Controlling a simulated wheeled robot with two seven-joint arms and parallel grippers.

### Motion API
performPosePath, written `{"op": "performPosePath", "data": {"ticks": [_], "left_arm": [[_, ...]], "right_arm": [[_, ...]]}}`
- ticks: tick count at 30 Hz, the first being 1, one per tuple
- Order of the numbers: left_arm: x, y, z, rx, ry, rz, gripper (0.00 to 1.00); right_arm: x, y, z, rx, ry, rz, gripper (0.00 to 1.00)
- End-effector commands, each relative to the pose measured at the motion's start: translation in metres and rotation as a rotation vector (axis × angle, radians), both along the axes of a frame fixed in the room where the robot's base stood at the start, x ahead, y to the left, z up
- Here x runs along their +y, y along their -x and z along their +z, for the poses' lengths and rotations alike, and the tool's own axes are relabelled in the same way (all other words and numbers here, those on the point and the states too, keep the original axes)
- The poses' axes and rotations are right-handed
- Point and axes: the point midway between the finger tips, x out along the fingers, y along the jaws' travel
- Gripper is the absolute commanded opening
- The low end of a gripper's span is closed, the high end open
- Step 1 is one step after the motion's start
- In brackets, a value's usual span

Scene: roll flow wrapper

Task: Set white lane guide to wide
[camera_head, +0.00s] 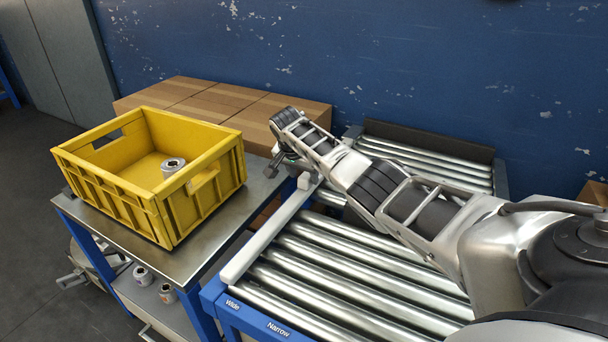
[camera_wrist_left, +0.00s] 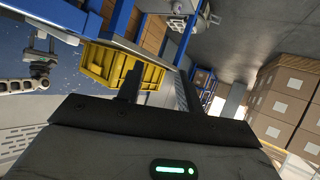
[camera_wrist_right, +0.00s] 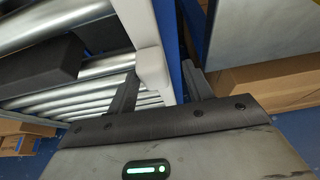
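The white lane guide (camera_head: 266,237) is a long pale bar along the left edge of the roller conveyor. Its near end lies by the "Wide" label (camera_head: 232,305), left of the "Narrow" label (camera_head: 278,329). My right gripper (camera_head: 288,164) is at the guide's far end, partly hidden by my arm. In the right wrist view, the white guide (camera_wrist_right: 153,72) lies between the two spread fingers of my right gripper (camera_wrist_right: 160,88), with a gap to the right finger. My left gripper (camera_wrist_left: 157,88) is empty, its fingers apart, away from the guide.
A yellow crate (camera_head: 110,197) with a metal part (camera_head: 172,166) inside stands on a steel-topped table (camera_head: 190,262) left of the conveyor. Cardboard boxes (camera_head: 225,100) stand behind it. Steel rollers (camera_head: 330,262) fill the conveyor right of the guide, under my right arm.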

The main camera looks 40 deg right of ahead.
Motion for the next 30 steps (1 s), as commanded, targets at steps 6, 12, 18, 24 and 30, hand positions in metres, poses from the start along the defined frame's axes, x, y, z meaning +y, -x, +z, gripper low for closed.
{"op": "performPosePath", "data": {"ticks": [6,12,18,24,30], "left_arm": [[0.0,-0.002,0.003,-0.005,0.0,0.0,0.36],[0.0,-0.002,0.014,0.0,0.001,0.0,0.36],[0.001,-0.003,0.016,0.017,-0.001,0.003,0.36],[0.002,-0.003,0.017,0.029,0.003,0.01,0.36],[0.002,-0.002,0.015,0.04,0.005,0.013,0.36]], "right_arm": [[0.0,0.002,0.001,0.004,0.001,-0.001,0.51],[0.009,0.005,0.028,0.003,0.001,0.0,0.51],[0.026,0.012,0.072,0.0,0.001,0.002,0.51],[0.043,0.018,0.113,0.0,0.0,0.001,0.51],[0.053,0.023,0.139,0.0,0.0,0.001,0.51]]}}
